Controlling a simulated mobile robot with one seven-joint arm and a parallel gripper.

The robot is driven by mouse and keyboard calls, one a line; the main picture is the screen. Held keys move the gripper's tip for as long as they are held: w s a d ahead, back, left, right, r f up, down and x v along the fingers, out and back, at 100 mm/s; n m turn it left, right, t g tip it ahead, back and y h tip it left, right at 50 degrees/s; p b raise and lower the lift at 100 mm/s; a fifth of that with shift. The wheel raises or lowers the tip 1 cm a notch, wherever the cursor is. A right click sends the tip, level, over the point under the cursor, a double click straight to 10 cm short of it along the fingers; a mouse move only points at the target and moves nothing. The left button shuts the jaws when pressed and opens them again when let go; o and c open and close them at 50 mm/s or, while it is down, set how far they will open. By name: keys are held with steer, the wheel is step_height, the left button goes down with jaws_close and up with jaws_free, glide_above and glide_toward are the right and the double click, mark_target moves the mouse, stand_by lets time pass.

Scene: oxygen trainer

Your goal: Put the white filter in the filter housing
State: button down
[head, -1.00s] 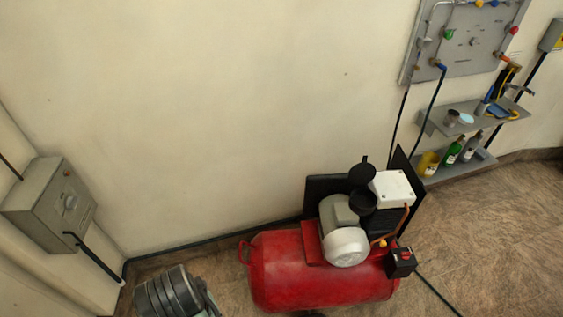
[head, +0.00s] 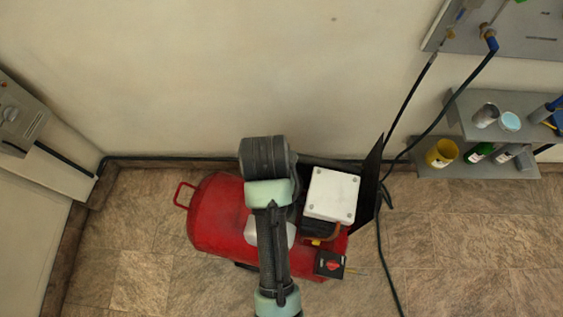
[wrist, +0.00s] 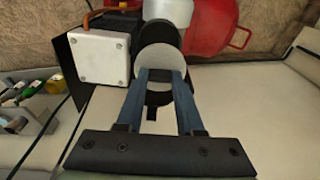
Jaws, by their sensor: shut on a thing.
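In the wrist view my gripper (wrist: 160,76) is shut on the white filter (wrist: 160,60), a pale round disc between the tips of its two blue fingers. The black round filter housing (wrist: 157,34) shows right behind the filter's upper edge. The filter overlaps the housing in the picture; I cannot tell whether it is inside it or still in front of it. Another black part (wrist: 157,99) shows between the fingers, below the filter. In the head view my arm covers the housing, the filter and the gripper.
The red compressor tank (head: 213,215) stands on the floor by the wall. A white box (head: 332,194) sits beside the housing, with a black panel (head: 371,180) next to it. Shelves (head: 432,171) with bottles and cans are at the right. Floor at the left is clear.

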steer(key=shift+m, duration=0.3)
step_height(320, 180, down, 6)
steer(key=shift+s+r, duration=0.1)
steer(key=shift+s, duration=0.05)
steer(key=shift+d+f+p, duration=0.1)
steer(key=shift+f+p, duration=0.25)
steer(key=shift+f, duration=2.05)
steer(key=shift+f, duration=0.15)
steer(key=c, duration=0.5)
jaws_free()
steer(key=shift+c, duration=0.2)
